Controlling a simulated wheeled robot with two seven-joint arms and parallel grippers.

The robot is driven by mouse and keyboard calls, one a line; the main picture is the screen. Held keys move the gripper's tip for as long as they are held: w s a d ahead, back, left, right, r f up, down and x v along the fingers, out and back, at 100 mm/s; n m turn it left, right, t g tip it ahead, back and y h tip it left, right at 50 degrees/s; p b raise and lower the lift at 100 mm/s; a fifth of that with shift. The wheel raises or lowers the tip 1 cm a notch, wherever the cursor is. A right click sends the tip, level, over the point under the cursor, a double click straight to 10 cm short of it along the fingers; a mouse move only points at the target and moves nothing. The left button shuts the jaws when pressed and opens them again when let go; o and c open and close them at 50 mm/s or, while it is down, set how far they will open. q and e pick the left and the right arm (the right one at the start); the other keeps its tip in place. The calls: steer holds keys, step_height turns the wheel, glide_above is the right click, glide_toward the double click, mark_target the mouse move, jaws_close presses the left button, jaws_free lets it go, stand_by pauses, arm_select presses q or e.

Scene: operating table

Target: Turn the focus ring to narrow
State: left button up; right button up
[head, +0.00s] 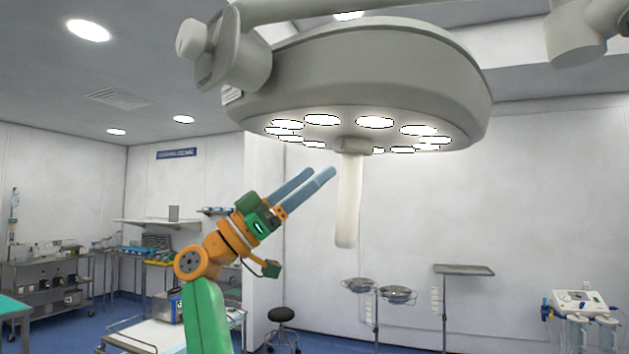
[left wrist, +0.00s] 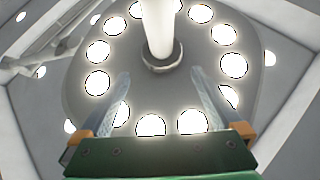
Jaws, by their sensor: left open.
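A large grey surgical lamp head (head: 360,75) hangs from the ceiling with several lit round lamps on its underside. A white handle (head: 349,200) hangs down from its middle, with a grey collar (head: 353,146) at the handle's top, which looks like the focus ring. My left gripper (head: 312,175) is raised to the left of the handle, its two blue fingers apart and empty, pointing up and right. In the left wrist view the handle (left wrist: 158,28) and collar (left wrist: 161,62) lie beyond the open fingers, not between them. My right gripper is not in view.
A tray stand (head: 464,270) and steel bowls (head: 397,294) stand behind on the right, and a stool (head: 283,330) is at the lower middle. A lamp arm joint (head: 225,55) is at the upper left of the lamp head. The air around the handle is clear.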

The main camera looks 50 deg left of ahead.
mark_target(341, 151)
arm_select(q)
steer(key=d+r+n+y, duration=0.1)
steer(key=y, duration=0.2)
steer(key=d+n+y, duration=0.1)
steer(key=n+y, duration=0.1)
steer(key=y, duration=0.1)
steer(key=s+d+r+n+y, duration=0.1)
steer(key=y, duration=0.3)
steer(key=shift+d+r+g+p, duration=0.1)
steer(key=shift+r+g+p, duration=0.25)
steer(key=shift+g, duration=0.05)
steer(key=shift+w+d+r+n+p, duration=0.15)
steer(key=shift+w+r+n+p, duration=0.25)
steer(key=shift+w+r+p, duration=0.7)
steer(key=w, duration=0.1)
steer(key=w+p, duration=0.1)
steer(key=w, duration=0.1)
steer(key=w+p, duration=0.1)
steer(key=shift+w+a+r, duration=0.1)
steer(key=shift+w+a, duration=0.05)
steer(key=shift+a, duration=0.25)
steer(key=shift+w, duration=0.15)
steer(key=shift+s+d, duration=0.1)
steer(key=shift+s, duration=0.1)
steer(key=shift+c, duration=0.2)
steer(key=shift+s, duration=0.1)
steer(key=c, duration=1)
steer(key=shift+m+h, duration=0.4)
steer(key=shift+h, duration=0.4)
steer(key=shift+c, duration=0.2)
